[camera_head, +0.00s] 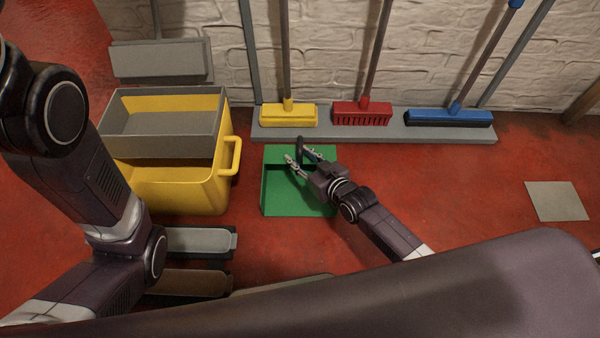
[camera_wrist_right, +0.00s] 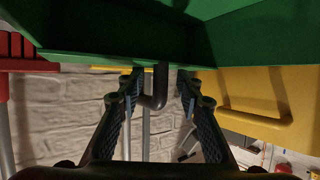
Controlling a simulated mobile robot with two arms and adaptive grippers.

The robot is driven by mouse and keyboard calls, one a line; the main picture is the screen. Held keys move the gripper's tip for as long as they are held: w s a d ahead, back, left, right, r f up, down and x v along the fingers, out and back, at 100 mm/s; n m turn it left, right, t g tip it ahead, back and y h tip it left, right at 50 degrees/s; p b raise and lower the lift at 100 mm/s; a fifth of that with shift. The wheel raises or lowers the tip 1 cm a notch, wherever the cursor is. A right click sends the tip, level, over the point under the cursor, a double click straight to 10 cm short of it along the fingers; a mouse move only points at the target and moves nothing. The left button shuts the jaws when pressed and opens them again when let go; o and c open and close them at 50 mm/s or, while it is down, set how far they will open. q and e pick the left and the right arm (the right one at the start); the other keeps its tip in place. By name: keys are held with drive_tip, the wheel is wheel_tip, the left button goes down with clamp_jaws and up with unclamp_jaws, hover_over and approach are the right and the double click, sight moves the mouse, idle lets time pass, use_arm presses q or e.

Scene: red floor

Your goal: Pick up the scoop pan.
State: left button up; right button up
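The green scoop pan (camera_head: 290,196) lies on the red floor in the middle of the head view, to the right of the yellow bucket. Its green body (camera_wrist_right: 110,35) fills the top of the right wrist view. A dark handle (camera_wrist_right: 160,86) hangs from the pan's edge there. My right gripper (camera_head: 303,156) is over the pan's far part in the head view. Its fingers (camera_wrist_right: 157,84) are apart, with the handle between them and visible gaps on both sides. My left arm shows on the left of the head view, but its gripper is out of frame.
A yellow bucket (camera_head: 190,190) with a grey insert stands close left of the pan. Yellow (camera_head: 288,116), red (camera_head: 362,114) and blue (camera_head: 450,117) brooms stand on a grey rack (camera_head: 390,135) behind it. A flat tile (camera_head: 556,201) lies right.

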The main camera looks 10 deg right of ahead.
clamp_jaws()
idle(0.3)
drive_tip(key=shift+r, duration=0.2)
